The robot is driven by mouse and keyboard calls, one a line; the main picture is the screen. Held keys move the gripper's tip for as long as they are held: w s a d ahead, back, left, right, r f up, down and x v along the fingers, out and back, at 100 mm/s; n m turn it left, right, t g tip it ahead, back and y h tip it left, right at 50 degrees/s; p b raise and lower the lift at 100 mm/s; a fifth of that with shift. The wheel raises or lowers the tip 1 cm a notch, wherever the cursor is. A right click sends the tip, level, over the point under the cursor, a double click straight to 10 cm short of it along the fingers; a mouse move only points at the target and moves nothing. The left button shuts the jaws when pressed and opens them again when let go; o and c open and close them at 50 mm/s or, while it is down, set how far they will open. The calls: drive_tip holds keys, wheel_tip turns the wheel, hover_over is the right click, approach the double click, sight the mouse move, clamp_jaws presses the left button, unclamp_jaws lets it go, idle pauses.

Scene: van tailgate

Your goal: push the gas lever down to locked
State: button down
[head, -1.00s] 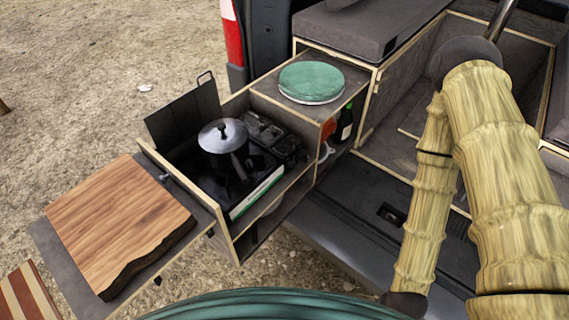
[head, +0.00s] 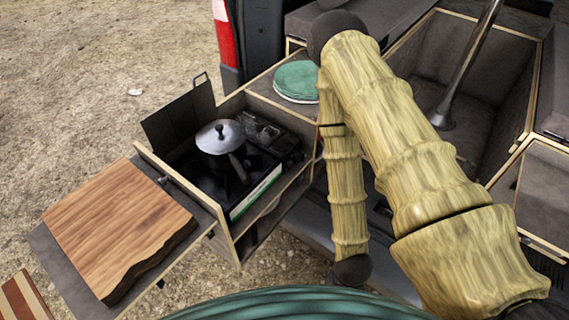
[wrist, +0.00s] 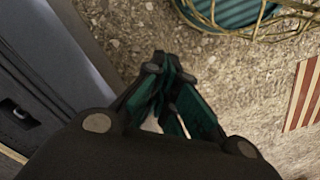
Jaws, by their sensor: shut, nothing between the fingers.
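The camp stove (head: 245,190) sits in the pulled-out drawer box, with a lidded steel pot (head: 221,137) on it. The gas lever cannot be made out; the stove's right part (head: 262,135) is dark and small in the head view. My gripper (wrist: 164,72) shows only in the wrist view, with dark fingers and green pads drawn together and nothing held. It is over gravel beside the van's edge, away from the stove, which is not in the wrist view.
A wooden board (head: 120,225) lies on the drawer's side shelf. The stove's raised dark lid (head: 178,120) stands behind the pot. A green plate stack (head: 296,80) is on the cabinet top, partly covered by my arm. Gravel (head: 80,90) is open at left.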

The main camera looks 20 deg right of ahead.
drive_tip(key=w+a+r+n+y+p, duration=0.1)
drive_tip(key=w+a+r+n+y, duration=0.25)
drive_tip(key=w, duration=0.65)
drive_tip(key=n+t+y+p, duration=0.2)
drive_tip(key=n+y, duration=0.2)
drive_tip(key=n, duration=0.8)
approach(292, 163)
drive_tip(key=shift+w+a, duration=0.2)
drive_tip(key=shift+w, duration=0.1)
drive_tip(key=shift+a+f, duration=0.1)
drive_tip(key=shift+f, duration=0.15)
drive_tip(key=shift+b+x, duration=1.75)
drive_tip(key=shift+x, duration=1.55)
drive_tip(key=shift+s, duration=0.15)
